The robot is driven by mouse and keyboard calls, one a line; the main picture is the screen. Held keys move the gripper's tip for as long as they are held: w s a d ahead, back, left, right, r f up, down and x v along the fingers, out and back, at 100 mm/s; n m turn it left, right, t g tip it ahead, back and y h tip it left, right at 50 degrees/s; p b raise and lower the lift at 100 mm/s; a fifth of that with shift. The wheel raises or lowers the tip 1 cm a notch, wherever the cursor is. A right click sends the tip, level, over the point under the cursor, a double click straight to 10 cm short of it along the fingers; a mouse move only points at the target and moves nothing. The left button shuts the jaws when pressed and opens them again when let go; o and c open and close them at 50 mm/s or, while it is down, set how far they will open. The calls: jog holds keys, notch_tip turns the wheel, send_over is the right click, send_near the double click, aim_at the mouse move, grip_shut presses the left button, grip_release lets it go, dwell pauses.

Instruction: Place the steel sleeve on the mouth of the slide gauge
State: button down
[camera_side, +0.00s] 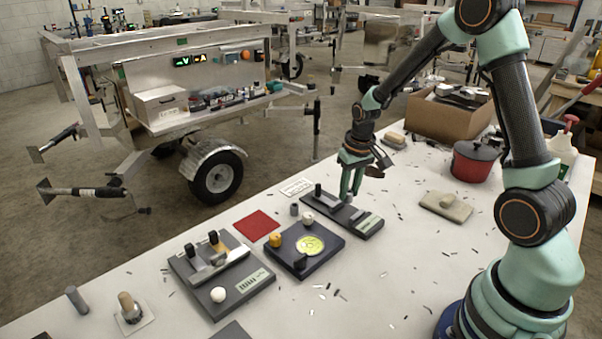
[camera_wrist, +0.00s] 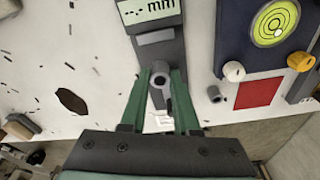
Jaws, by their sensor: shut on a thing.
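The slide gauge (camera_side: 359,222) is a dark flat bar with a pale display, lying on the bench. The wrist view shows its display housing (camera_wrist: 160,47) reading dashes and "mm". My gripper (camera_side: 349,194) points down over the gauge. In the wrist view, my gripper (camera_wrist: 162,75) has its two green fingers on either side of a grey steel sleeve (camera_wrist: 160,80) with a dark bore. The sleeve appears in line with the gauge bar; I cannot tell whether it touches the gauge. In the side view the fingers hide it.
A separate grey cylinder (camera_side: 294,209) stands left of the gauge. A dark plate with a yellow-green dial (camera_side: 310,245) and a red square (camera_side: 256,225) lie nearby. A red pot (camera_side: 475,162) and a cardboard box (camera_side: 448,118) stand at the back right. Dark chips litter the bench.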

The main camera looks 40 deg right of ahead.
aim_at(348, 201)
jog(key=shift+f, duration=2)
jog(key=c, duration=0.7)
grip_release()
jog(key=shift+f, duration=0.1)
jog(key=shift+o, duration=0.2)
notch_tip(348, 201, up, 12)
jog(key=s, duration=0.2)
jog(key=s+a+r+n+t, duration=0.3)
jog(key=s+a+r+t, duration=0.1)
jog(key=s+a+r, duration=0.6)
jog(key=shift+a+r, duration=0.55)
jog(key=shift+a, duration=0.7)
